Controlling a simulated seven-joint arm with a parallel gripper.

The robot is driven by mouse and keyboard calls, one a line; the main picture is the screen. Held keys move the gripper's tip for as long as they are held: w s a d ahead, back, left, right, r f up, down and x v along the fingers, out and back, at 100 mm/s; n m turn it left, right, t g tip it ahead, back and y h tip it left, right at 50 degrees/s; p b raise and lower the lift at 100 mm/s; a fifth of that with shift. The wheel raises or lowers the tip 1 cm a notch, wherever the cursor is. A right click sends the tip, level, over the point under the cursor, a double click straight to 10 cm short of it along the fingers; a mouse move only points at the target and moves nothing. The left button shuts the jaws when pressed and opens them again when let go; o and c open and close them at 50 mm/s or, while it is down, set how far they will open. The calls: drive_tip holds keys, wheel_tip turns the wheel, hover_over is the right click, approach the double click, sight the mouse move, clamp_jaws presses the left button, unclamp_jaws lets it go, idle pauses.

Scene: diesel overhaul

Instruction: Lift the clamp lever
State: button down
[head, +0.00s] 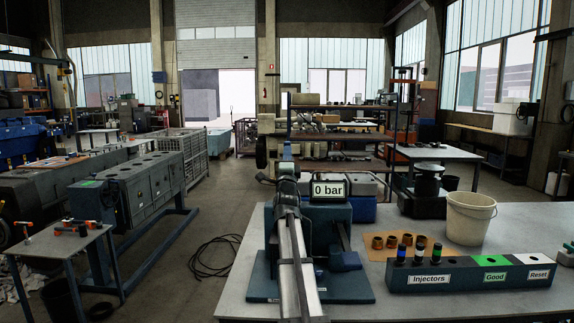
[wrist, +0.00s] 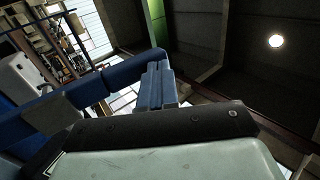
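The injector test stand (head: 325,225) is dark blue, with a display reading "0 bar" (head: 328,189), and stands on the workbench. My gripper (wrist: 158,68) shows in the wrist view with its narrow fingers close together and no clear gap. A blue bar (wrist: 105,78), which looks like the clamp lever, runs from the left to the fingertips and seems to touch them. I cannot make out anything held between the fingers. In the head view my pale arm covers the left part of the stand and the fingertips cannot be made out.
A dark injector rack (head: 470,277), labelled Injectors, Good and Reset, stands on the right of the workbench (head: 235,290). It holds several injectors at its left. Copper-coloured rings (head: 391,242) and a white bucket (head: 469,218) are behind it. The bench front is clear.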

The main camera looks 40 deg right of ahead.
drive_tip(key=shift+w+d+r, duration=0.25)
drive_tip(key=shift+w+d, duration=0.65)
drive_tip(key=shift+w+d+r, duration=0.25)
drive_tip(key=shift+w+d, duration=0.65)
drive_tip(key=s+a+r, duration=0.1)
drive_tip(key=s+a, duration=0.9)
drive_tip(key=shift+r, duration=0.4)
